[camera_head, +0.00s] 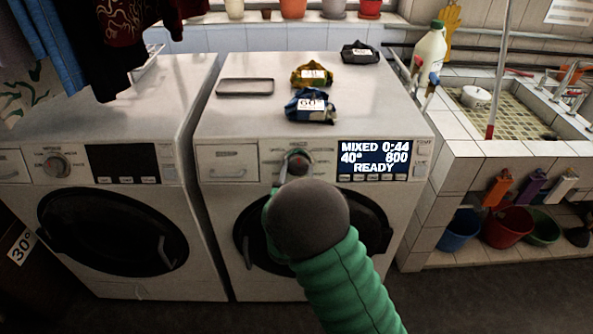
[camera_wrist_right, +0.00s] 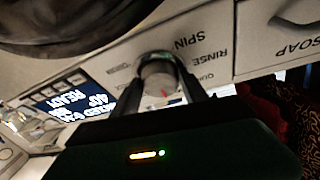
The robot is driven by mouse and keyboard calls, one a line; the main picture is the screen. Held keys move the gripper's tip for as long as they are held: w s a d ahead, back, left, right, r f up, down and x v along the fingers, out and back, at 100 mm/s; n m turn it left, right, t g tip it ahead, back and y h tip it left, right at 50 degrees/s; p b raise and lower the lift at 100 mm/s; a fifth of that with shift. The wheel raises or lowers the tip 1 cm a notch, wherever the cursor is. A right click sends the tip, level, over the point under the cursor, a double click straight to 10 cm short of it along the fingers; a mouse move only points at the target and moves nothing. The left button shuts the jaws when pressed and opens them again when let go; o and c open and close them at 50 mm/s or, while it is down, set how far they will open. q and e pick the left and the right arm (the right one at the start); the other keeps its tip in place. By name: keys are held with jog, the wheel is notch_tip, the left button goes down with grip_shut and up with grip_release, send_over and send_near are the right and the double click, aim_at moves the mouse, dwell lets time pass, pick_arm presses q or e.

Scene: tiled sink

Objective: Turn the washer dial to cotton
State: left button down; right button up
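The right-hand washer has a round dial (camera_head: 297,163) left of its lit display (camera_head: 374,160). The display reads MIXED 0:44, 40°, 800, READY. My right gripper (camera_head: 291,168) reaches up to the dial from below, and its green-sleeved arm covers part of the door. In the right wrist view, the fingers (camera_wrist_right: 162,75) lie on both sides of the grey dial (camera_wrist_right: 158,70) and appear closed against it. A red mark shows on the dial. SPIN and RINSE are readable beside it; the cotton label cannot be made out. My left gripper is not in view.
Another washer (camera_head: 100,165) stands close on the left. Bundled cloths (camera_head: 310,106) and a shallow tray (camera_head: 245,87) lie on the right washer's top. Clothes hang at upper left. A tiled sink (camera_head: 510,110) is at right, with buckets (camera_head: 505,228) below.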

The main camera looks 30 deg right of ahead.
jog(key=c, duration=0.6)
jog(key=shift+o, duration=0.2)
jog(key=shift+r+m, duration=0.1)
jog(key=shift+m, duration=0.5)
jog(key=m+g+b, duration=0.1)
jog(key=m, duration=0.2)
jog(key=shift+w+a+h, duration=0.1)
jog(key=shift+w+h, duration=0.05)
jog(key=shift+h, duration=0.15)
jog(key=m+g, duration=0.1)
jog(key=m, duration=0.3)
jog(key=shift+r+g, duration=0.2)
jog(key=shift+g, duration=0.2)
jog(key=shift+m+g, duration=0.6)
jog(key=shift+m, duration=0.5)
jog(key=o, duration=1.4)
jog(key=shift+c, duration=0.2)
